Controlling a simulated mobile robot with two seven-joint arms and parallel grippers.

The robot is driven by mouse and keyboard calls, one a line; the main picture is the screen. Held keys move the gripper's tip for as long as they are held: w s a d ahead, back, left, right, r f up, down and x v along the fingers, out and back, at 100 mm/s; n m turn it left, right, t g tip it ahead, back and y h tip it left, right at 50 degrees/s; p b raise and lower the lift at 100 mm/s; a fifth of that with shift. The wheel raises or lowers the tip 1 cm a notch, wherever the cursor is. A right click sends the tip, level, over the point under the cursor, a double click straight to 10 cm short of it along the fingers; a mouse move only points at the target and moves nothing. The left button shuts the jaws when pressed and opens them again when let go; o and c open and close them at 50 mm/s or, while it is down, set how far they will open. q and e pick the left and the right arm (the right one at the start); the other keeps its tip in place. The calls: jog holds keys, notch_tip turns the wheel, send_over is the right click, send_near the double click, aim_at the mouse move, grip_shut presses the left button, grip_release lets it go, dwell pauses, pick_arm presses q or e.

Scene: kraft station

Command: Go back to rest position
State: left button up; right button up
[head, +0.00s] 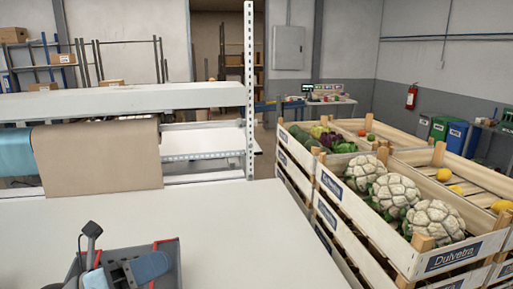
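A grey bin (172,254) with red parts at its rim stands at the bottom left of the white table (250,235). Dark grey and blue-grey parts show in and over it, cut off by the lower edge. I cannot tell which of these belong to my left gripper and which to tools in the bin. No fingertips are clear, so its opening and any hold are hidden. My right gripper is out of view.
Brown kraft paper (98,155) hangs from a roll below a white shelf (120,100), beside a blue roll (15,153). Wooden crates (350,215) with cauliflowers (435,220) and other produce stand along the right. The table's middle is bare.

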pick_arm(q)
jog(key=a+f+n+t+y, duration=0.3)
jog(key=a+f+n+y, duration=0.3)
jog(key=n+y, duration=0.65)
jog(key=a+f+n+t+y, duration=0.4)
jog(key=f+n+y, duration=0.35)
jog(key=n, duration=1.05)
jog(key=s+d+f+n+g+h, duration=0.1)
jog(key=s+f+n+g, duration=0.4)
jog(key=s+f, duration=0.4)
jog(key=s+f+n+g+h, duration=0.1)
jog(key=s+f+n+g, duration=0.2)
jog(key=s+f+g, duration=0.45)
jog(key=w+d+f+m+t+h+p, duration=0.1)
jog(key=w+d+f+t+h+p, duration=0.1)
jog(key=d+f+t+p, duration=0.3)
jog(key=shift+w+d+f+m+t+h, duration=0.35)
jog(key=shift+w+d+f+t, duration=0.5)
jog(key=shift+t, duration=0.4)
jog(key=shift+s+a, duration=0.1)
jog(key=shift+a, duration=0.1)
